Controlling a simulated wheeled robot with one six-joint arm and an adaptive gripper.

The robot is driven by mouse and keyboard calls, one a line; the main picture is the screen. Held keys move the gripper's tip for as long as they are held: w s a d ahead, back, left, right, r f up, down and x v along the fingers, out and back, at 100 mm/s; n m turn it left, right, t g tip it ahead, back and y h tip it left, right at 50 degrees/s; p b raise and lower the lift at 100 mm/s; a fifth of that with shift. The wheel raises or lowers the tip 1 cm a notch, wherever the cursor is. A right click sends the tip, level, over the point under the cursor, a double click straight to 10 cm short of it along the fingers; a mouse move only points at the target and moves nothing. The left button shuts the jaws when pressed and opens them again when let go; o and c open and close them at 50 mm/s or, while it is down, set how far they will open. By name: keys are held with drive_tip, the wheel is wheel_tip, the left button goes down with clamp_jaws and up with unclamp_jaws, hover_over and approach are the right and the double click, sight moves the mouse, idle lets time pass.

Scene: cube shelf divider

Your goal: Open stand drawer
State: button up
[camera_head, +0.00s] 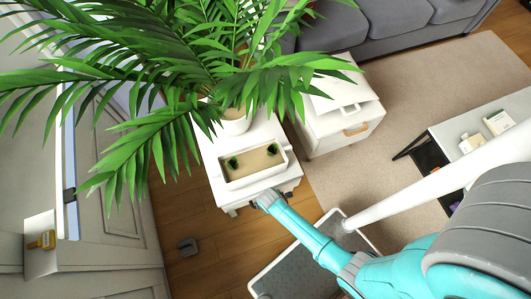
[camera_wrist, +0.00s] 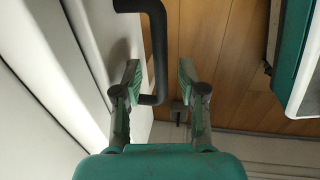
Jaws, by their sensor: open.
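The white stand (camera_head: 215,172) is below the palm in the head view, and its drawer front is mostly hidden under its top and my arm. In the wrist view its white front (camera_wrist: 50,90) runs down the left side, with seams between panels. A dark bar handle (camera_wrist: 156,40) stands out from this front and bends back toward it. My gripper (camera_wrist: 160,75) is open, with one finger on each side of the handle bar. I cannot tell whether either finger touches it. In the head view my gripper (camera_head: 266,198) is at the stand's front edge.
A white planter box (camera_head: 245,183) and a potted palm (camera_head: 236,126) stand on top. A white cabinet (camera_head: 335,137) is beside the stand at right.

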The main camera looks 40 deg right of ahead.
drive_tip(key=shift+f, duration=0.35)
clamp_jaws()
